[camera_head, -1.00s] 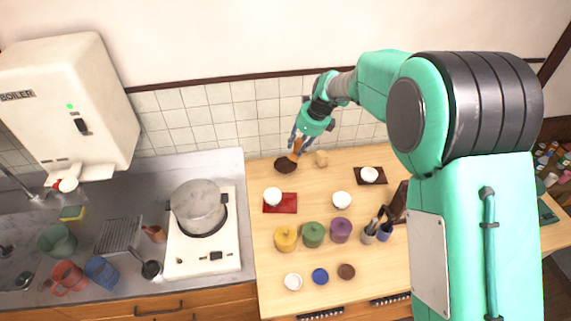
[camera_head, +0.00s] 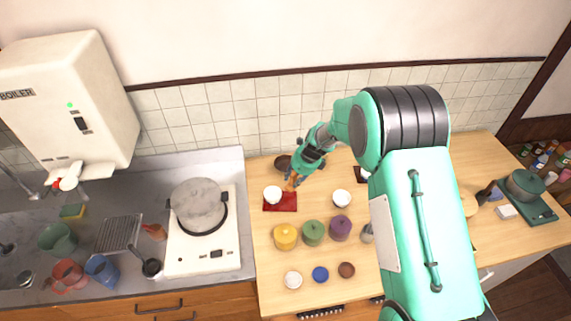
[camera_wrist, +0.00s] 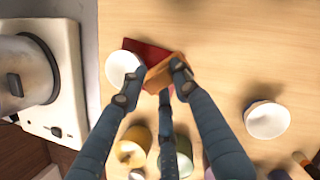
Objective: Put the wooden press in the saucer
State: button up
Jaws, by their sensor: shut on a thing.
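The wooden press (camera_head: 290,185) is an orange-brown block held at the tips of my gripper (camera_head: 295,177). In the wrist view, my gripper (camera_wrist: 155,86) has its fingers around the press (camera_wrist: 162,72). The press overlaps the red square saucer (camera_head: 284,207) in both views, close to the right of a white bowl (camera_head: 272,194) that stands on it. The saucer also shows in the wrist view (camera_wrist: 146,48), partly covered by the bowl (camera_wrist: 122,68) and press. I cannot tell whether the press touches the saucer.
A dark round dish (camera_head: 283,162) lies behind the red saucer. A second white bowl (camera_head: 341,199) stands to the right. Yellow (camera_head: 286,237), green (camera_head: 313,234) and purple (camera_head: 340,229) pots stand in front. Bare table lies between saucer and right bowl.

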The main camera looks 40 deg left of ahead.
dwell(0.4)
jog(key=shift+w+a+f+m+t+b, duration=0.45)
jog(key=shift+f+m+b, duration=0.3)
jog(key=shift+m+b, duration=0.3)
jog(key=shift+w+a+f+m+t+b, duration=0.35)
jog(key=shift+w+a+m+b, duration=0.2)
jog(key=shift+m+b, duration=0.3)
jog(key=shift+a, duration=0.1)
send_over(285, 166)
jog(key=shift+s+d+f, duration=0.3)
jog(key=shift+d+f, duration=0.1)
jog(key=shift+f, duration=0.3)
jog(key=shift+w+a, duration=0.25)
grip_shut()
jog(key=shift+f, duration=0.1)
jog(key=shift+f+p, duration=0.3)
jog(key=shift+f, duration=1.35)
